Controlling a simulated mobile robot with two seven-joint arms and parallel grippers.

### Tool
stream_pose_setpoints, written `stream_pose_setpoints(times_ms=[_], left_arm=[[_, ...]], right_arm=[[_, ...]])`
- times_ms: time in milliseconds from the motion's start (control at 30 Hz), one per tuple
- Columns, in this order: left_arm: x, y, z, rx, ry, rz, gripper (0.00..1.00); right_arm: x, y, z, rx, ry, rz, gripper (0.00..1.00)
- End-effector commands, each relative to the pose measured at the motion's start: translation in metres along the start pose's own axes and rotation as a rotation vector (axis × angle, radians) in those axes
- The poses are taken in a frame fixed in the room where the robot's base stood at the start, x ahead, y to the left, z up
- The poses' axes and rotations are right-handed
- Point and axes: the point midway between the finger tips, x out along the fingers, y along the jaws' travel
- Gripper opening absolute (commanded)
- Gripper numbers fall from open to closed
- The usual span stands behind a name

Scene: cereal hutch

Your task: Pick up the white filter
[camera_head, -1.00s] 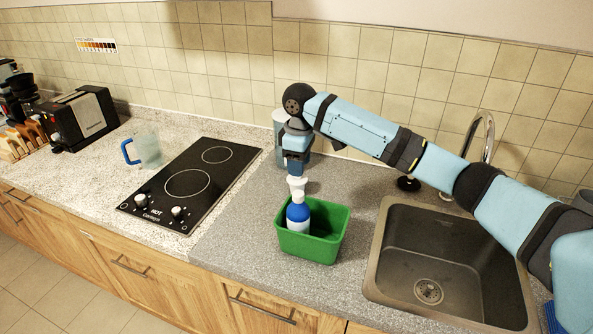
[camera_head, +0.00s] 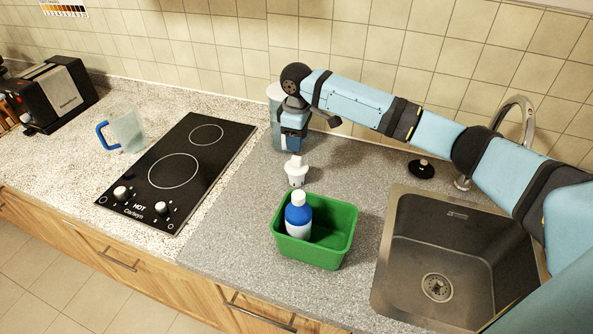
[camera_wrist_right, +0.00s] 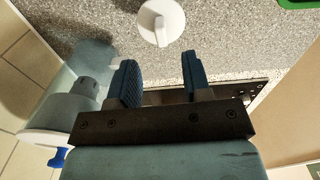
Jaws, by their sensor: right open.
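The white filter (camera_head: 296,172) stands on the grey counter just behind the green bin. It also shows in the right wrist view (camera_wrist_right: 161,20), at the top, beyond the fingertips. My right gripper (camera_head: 293,150) points down just behind and above it in the head view. In the wrist view its two blue fingers (camera_wrist_right: 158,70) are spread apart with nothing between them. I cannot tell from the head view whether a fingertip touches the filter. My left gripper is not in view.
The green bin (camera_head: 345,238) holds a blue and white bottle (camera_head: 298,216) in front of the filter. A translucent container (camera_head: 276,108) stands behind my gripper. The sink (camera_head: 388,250) is to the right, the black cooktop (camera_head: 222,157) to the left. A blue-handled jug (camera_head: 128,128) stands farther left.

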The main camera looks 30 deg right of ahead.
Motion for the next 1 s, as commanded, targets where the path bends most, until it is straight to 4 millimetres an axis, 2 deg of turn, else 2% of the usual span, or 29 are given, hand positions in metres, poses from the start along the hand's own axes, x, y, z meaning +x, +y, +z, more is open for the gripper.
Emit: stream_pose_setpoints(times_ms=[100, 333, 600, 867, 900, 1000], left_arm=[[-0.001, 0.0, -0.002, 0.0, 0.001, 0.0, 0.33], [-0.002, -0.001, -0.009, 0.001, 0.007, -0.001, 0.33], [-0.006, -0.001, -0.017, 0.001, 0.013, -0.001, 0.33], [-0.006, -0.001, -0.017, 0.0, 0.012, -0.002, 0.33], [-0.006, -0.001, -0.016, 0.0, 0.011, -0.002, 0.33], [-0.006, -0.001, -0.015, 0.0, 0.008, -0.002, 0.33]], right_arm=[[0.015, 0.0, 0.0, 0.001, -0.001, -0.001, 0.45], [0.032, -0.001, 0.0, 0.001, -0.001, -0.001, 0.45], [0.069, -0.003, 0.0, 0.001, -0.001, 0.0, 0.45], [0.074, -0.003, 0.0, 0.0, 0.001, 0.001, 0.45], [0.074, -0.003, 0.0, 0.0, 0.001, 0.001, 0.42], [0.073, -0.003, 0.0, 0.0, 0.001, 0.001, 0.19]])
